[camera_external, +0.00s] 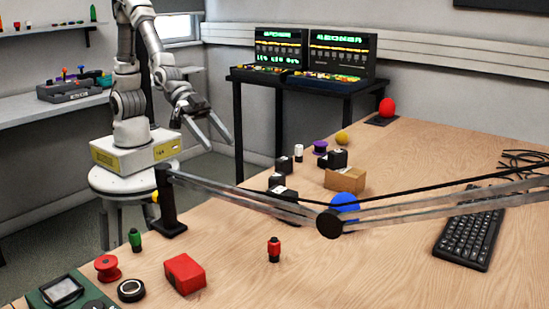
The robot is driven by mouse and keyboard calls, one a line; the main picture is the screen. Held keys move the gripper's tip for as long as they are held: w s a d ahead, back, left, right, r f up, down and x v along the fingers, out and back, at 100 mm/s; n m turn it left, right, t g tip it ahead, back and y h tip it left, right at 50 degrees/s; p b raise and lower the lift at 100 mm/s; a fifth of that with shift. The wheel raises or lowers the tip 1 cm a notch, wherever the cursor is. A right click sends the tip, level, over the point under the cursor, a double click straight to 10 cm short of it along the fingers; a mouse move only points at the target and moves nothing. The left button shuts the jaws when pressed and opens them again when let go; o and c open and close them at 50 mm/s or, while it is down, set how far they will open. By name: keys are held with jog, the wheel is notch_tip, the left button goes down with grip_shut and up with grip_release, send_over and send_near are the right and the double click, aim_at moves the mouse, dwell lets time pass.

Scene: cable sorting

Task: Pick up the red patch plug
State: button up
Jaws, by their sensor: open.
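A small red plug with a dark lower part (274,250) stands upright on the wooden table (380,270), near the front middle; I take it to be the red patch plug. My gripper (217,143) is open and empty, its two fingers spread and pointing down to the right. It is in the air near the table's far left side, well apart from the red plug. Nothing hides the plug.
A jointed metal lamp-like arm (330,222) crosses above the table between my gripper and the red plug. A red box (184,274), red spool (107,268) and green plug (135,240) lie left. Black boxes and a cardboard box (345,180) stand farther back.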

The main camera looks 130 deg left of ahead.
aim_at(269, 238)
jog(key=w+f+t+b, duration=0.1)
jog(key=w+f+b, duration=0.1)
jog(key=f, duration=0.3)
jog(key=w+d+f+t+y+b, duration=0.1)
jog(key=w+f, duration=0.1)
jog(key=f, duration=0.3)
jog(key=w+d+f+b, duration=0.1)
jog(key=w+f+b, duration=0.1)
jog(key=f, duration=0.3)
jog(key=shift+w+f+n+t+b, duration=0.15)
jog(key=shift+w+n+t+b, duration=0.15)
jog(key=shift+w+n+t, duration=0.15)
jog(key=b+x, duration=0.1)
jog(key=x, duration=0.5)
jog(key=shift+w+f, duration=0.15)
jog(key=shift+w, duration=0.15)
jog(key=b+x, duration=0.1)
jog(key=x, duration=0.3)
jog(key=shift+s+d+f+b, duration=0.15)
jog(key=shift+f+b, duration=0.1)
jog(key=shift+b, duration=0.15)
jog(key=shift+w+f, duration=0.1)
jog(key=shift+w, duration=0.6)
grip_shut()
